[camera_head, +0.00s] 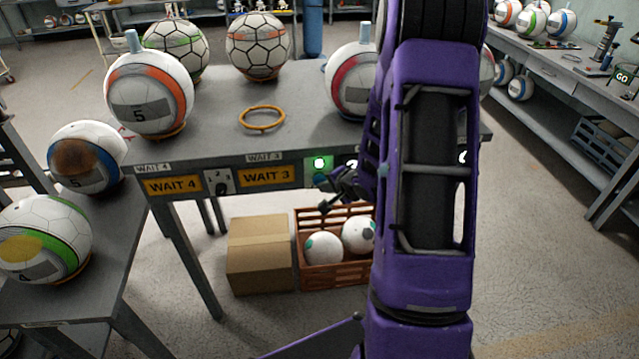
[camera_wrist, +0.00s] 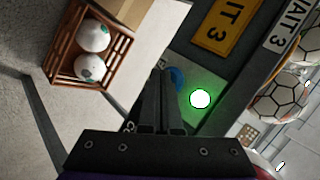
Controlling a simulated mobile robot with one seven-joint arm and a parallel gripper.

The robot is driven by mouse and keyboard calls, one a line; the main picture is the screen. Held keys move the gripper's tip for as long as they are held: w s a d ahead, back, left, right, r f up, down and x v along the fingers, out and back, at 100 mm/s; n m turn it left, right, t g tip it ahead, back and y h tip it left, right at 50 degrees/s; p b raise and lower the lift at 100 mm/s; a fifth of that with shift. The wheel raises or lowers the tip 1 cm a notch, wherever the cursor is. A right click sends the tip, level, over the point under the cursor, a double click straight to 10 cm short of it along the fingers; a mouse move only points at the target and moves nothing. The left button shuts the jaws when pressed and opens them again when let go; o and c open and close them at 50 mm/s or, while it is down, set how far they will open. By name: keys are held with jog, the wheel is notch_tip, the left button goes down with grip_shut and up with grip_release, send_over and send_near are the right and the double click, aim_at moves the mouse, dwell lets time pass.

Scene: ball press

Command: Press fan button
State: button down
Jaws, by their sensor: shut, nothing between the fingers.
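A green panel (camera_head: 319,160) with a glowing white round light is set in the front edge of the grey table. In the wrist view the glowing light (camera_wrist: 200,98) sits just right of my fingers. A round blue button-like part (camera_wrist: 177,78) is beside the light, partly hidden by my fingertips. No fan marking can be read on it. My gripper (camera_wrist: 161,72) is shut and empty, its tips close to the blue part; I cannot tell if they touch. In the head view my gripper (camera_head: 325,192) is small, just below the green panel, and my arm hides the edge further right.
The grey table (camera_head: 215,120) holds several balls and an orange ring (camera_head: 262,118). Yellow WAIT 4 (camera_head: 173,185) and WAIT 3 (camera_head: 268,176) labels line its edge. Below are a cardboard box (camera_head: 259,255) and an orange crate (camera_head: 335,277) with two balls. A lower bench (camera_head: 100,250) holds balls at left.

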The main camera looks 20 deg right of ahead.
jog(key=shift+w, duration=0.1)
dwell(0.4)
jog(key=shift+w+d+p, duration=0.15)
jog(key=shift+w+p, duration=0.2)
jog(key=shift+p, duration=0.05)
jog(key=shift+s, duration=0.45)
jog(key=s+a, duration=0.2)
jog(key=s, duration=0.3)
jog(key=shift+s, duration=0.4)
jog(key=shift+d, duration=0.1)
dwell(0.4)
